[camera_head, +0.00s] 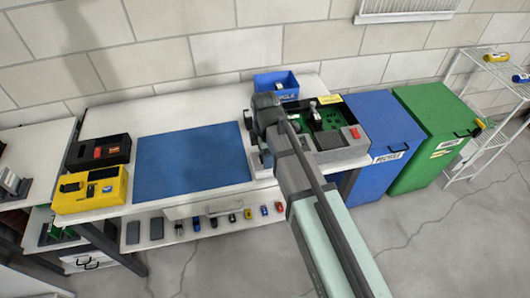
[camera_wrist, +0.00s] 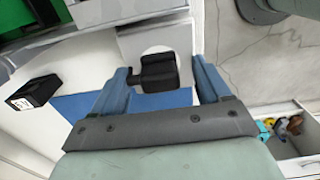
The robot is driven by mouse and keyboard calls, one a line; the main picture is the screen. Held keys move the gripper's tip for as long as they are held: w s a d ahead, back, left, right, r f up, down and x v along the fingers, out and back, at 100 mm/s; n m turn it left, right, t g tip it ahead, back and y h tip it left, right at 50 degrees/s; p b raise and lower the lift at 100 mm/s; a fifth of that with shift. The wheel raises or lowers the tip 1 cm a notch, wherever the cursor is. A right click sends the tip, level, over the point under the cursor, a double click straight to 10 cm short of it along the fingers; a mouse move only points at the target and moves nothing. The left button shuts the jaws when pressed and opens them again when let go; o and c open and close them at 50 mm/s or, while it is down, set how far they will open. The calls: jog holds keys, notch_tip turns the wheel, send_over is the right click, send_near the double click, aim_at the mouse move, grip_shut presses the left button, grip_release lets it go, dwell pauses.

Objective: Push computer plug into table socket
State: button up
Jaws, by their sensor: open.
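A black plug-like piece (camera_wrist: 155,78) shows between the two fingers of my gripper (camera_wrist: 161,66) in the wrist view. The fingers are open, with a gap on each side of the piece. Behind it is a light grey block (camera_wrist: 150,38) with a rounded white area; I cannot tell whether this is the table socket. In the head view my gripper (camera_head: 264,148) is over the table between the blue mat (camera_head: 190,160) and the open computer case (camera_head: 345,155). My arm hides the plug and part of the case there.
A blue bin (camera_head: 276,85) stands at the table's back. Yellow (camera_head: 90,190) and black (camera_head: 98,152) cases are on the left. Large blue (camera_head: 385,125) and green (camera_head: 440,130) bins stand right. A small black box (camera_wrist: 32,93) lies left in the wrist view.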

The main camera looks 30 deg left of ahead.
notch_tip(320, 180, up, 14)
jog(key=shift+f, duration=0.15)
dwell(0.6)
dwell(0.4)
